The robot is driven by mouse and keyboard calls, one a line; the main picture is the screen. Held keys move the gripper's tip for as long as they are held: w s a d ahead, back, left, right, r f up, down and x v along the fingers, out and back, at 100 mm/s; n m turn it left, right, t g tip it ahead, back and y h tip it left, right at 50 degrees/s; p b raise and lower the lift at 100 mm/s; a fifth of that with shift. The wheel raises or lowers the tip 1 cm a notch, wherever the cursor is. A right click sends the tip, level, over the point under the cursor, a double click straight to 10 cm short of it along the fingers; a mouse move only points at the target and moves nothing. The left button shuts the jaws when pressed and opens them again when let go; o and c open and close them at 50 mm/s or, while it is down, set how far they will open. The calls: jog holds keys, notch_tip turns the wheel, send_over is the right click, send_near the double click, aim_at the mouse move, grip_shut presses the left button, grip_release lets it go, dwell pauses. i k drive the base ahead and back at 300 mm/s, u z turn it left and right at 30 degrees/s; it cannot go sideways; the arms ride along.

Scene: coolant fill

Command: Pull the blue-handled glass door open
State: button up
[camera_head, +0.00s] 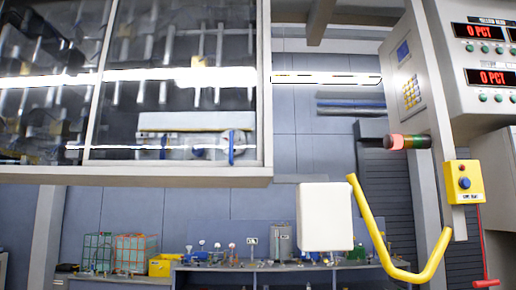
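A glass door (185,60) in a pale frame fills the upper left of the head view. A blue vertical handle (231,148) stands near its lower right corner. A second, thinner blue upright piece (163,146) shows to the left of it; I cannot tell whether it is on the glass, behind it or a reflection. The door looks shut against its frame. Bright light streaks and reflections cover the glass. My gripper is not in view, so its place relative to the handle does not show.
A white box-like block (325,216) and a bent yellow bar (376,225) stand right of the door, below its level. A grey post carries a keypad panel (408,85) and a yellow button box (464,182). A cluttered bench (200,279) lies behind.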

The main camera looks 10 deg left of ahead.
aim_at(87, 154)
jog(key=k, duration=0.65)
jog(key=u, duration=0.8)
jog(key=i, duration=0.5)
